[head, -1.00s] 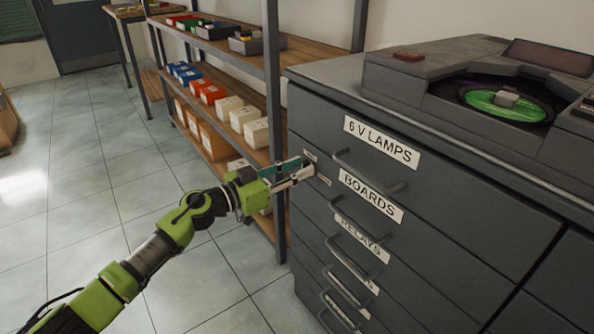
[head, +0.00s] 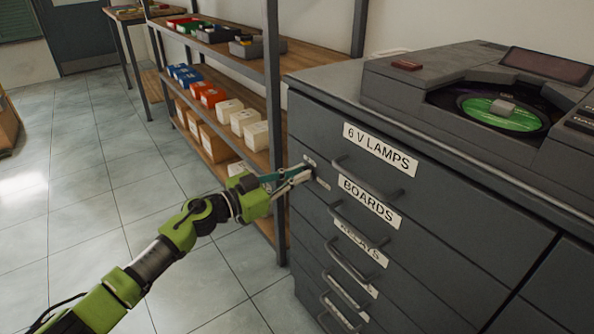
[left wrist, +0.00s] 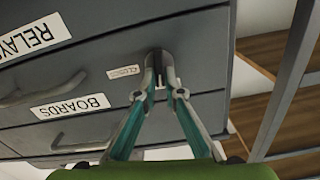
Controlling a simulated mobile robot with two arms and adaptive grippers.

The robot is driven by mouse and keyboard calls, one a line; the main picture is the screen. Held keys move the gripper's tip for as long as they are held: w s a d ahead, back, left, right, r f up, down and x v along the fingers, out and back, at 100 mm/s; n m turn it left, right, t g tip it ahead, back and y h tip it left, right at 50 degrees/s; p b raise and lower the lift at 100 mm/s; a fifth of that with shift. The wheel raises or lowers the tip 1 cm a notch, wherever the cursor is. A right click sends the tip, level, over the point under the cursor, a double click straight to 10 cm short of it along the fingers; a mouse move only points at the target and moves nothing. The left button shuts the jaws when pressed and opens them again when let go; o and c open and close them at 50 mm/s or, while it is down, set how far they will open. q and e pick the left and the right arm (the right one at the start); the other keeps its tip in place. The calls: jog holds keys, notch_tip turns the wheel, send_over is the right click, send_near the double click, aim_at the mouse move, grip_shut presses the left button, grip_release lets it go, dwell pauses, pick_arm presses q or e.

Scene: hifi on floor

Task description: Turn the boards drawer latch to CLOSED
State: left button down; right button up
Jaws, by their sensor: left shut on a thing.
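The grey cabinet has a drawer with the BOARDS label (head: 369,203), below the 6 V LAMPS drawer. My left gripper (head: 308,174) is at the left end of the cabinet front, at the small latch. In the left wrist view the dark latch knob (left wrist: 157,66) sits between the fingertips of my left gripper (left wrist: 158,75), which are shut on it. A small plate (left wrist: 123,72) with tiny lettering is beside it; I cannot read it surely. The fingers partly hide the latch, so its exact angle is unclear. My right gripper is not in view.
Bar handles (head: 365,179) stick out from the drawers close to the latch. A shelf rack with boxes (head: 229,107) and a metal post (head: 274,90) stands just left of the cabinet. A turntable (head: 502,113) is on top. The floor at left is clear.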

pick_arm(q)
jog(key=m+p, duration=0.1)
jog(key=m, duration=0.3)
jog(key=m+p, duration=0.1)
jog(key=m, duration=0.2)
jog(key=shift+s+d+f+p, duration=0.15)
jog(key=shift+s+d+p, duration=0.05)
jog(key=shift+s+p, duration=0.1)
jog(key=m, duration=0.2)
jog(key=shift+d+f+m, duration=0.1)
jog(key=shift+f+m, duration=0.05)
jog(key=shift+m, duration=0.25)
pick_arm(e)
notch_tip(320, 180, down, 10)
pick_arm(q)
jog(key=m, duration=0.2)
jog(key=shift+s+f+m+b, duration=0.1)
jog(key=shift+f+m+b, duration=0.1)
jog(key=shift+m+b, duration=0.1)
jog(key=shift+f+m, duration=0.1)
jog(key=shift+m, duration=1)
jog(key=shift+f+m+b, duration=0.1)
jog(key=shift+m+b, duration=0.4)
jog(key=shift+m, duration=0.4)
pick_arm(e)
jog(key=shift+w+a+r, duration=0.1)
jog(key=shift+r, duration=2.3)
